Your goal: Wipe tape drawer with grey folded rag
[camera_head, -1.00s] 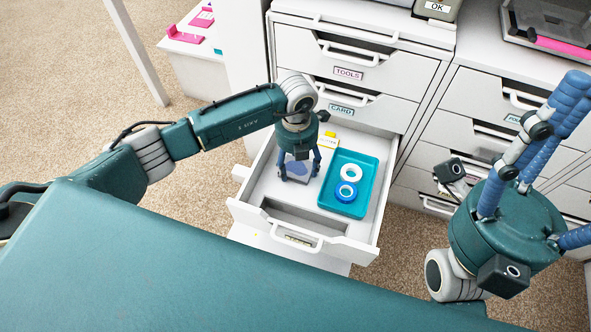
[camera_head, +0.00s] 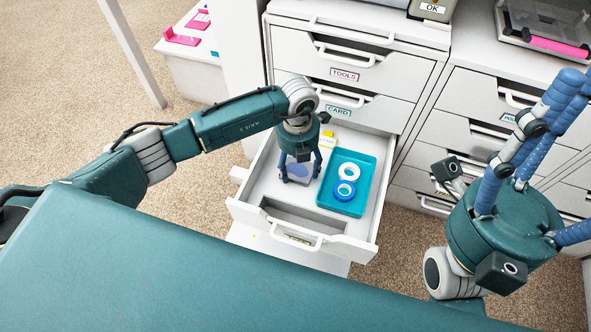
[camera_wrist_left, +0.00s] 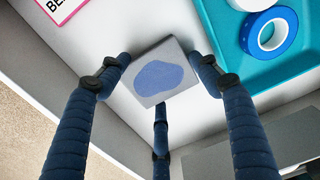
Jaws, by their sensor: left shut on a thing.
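The tape drawer (camera_head: 268,181) is pulled out below the drawer labelled CARD. The grey folded rag (camera_wrist_left: 178,97), a flat square with a blue patch on top, is on the drawer floor or just above it; I cannot tell which. My left gripper (camera_head: 300,175) points down into the drawer, its blue fingers shut around the rag. A teal tray (camera_head: 366,182) beside it holds a white tape roll (camera_head: 350,173) and a blue tape roll (camera_head: 345,190). My right gripper (camera_head: 555,150) is at the right, outside the drawer, its fingers spread and empty.
The drawer's front wall and handle (camera_head: 297,241) face me. A yellow label (camera_head: 328,139) lies at the drawer's back. Closed drawers (camera_head: 360,72) rise above, and another drawer unit (camera_head: 470,95) stands at right. The drawer floor left of the rag is bare.

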